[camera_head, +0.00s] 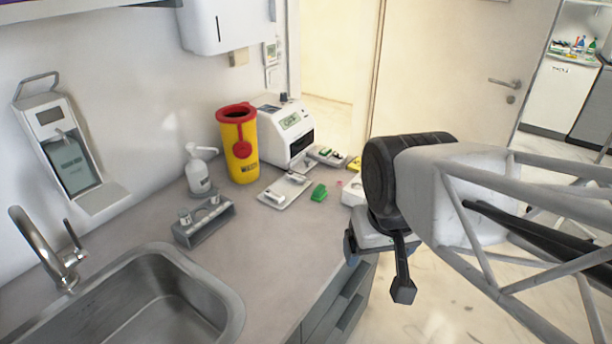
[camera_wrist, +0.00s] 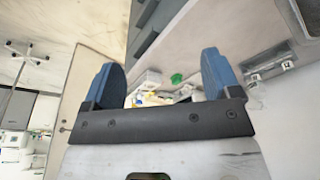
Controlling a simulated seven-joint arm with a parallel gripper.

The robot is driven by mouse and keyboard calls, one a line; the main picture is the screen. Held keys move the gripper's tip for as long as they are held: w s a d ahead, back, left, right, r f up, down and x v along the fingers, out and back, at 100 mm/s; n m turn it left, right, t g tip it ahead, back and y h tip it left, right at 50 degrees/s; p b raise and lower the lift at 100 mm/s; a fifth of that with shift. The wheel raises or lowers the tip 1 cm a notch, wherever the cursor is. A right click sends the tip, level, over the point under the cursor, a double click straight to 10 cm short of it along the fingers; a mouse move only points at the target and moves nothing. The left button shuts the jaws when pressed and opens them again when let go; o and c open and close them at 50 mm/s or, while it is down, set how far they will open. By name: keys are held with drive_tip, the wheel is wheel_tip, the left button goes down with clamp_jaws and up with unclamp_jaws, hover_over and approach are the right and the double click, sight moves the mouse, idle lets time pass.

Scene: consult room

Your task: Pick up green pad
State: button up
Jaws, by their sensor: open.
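The green pad (camera_head: 319,193) lies on the grey counter (camera_head: 262,238), to the right of a white tray. It also shows in the wrist view (camera_wrist: 177,78), small and far off, between the two blue fingers. My gripper (camera_wrist: 160,82) is open and empty, its fingers spread wide. In the head view my arm reaches in from the right. The gripper there is beyond the counter's right edge, apart from the pad, and its fingers are mostly hidden behind my arm.
A white tray (camera_head: 273,199) with small items lies left of the pad. A yellow bin with red lid (camera_head: 241,153) and a white device (camera_head: 272,132) stand behind. A grey rack (camera_head: 205,225), a pump bottle (camera_head: 197,176) and a sink (camera_head: 168,297) are further left. Bare counter lies in front of the pad.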

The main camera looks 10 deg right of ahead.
drive_tip(key=shift+w, duration=0.1)
drive_tip(key=m+g, duration=0.3)
drive_tip(key=m, duration=2.3)
hover_over(322, 189)
wheel_tip(322, 189, down, 11)
drive_tip(key=shift+w+d+f, duration=0.1)
drive_tip(key=shift+f, duration=0.1)
drive_tip(key=shift+f, duration=1.25)
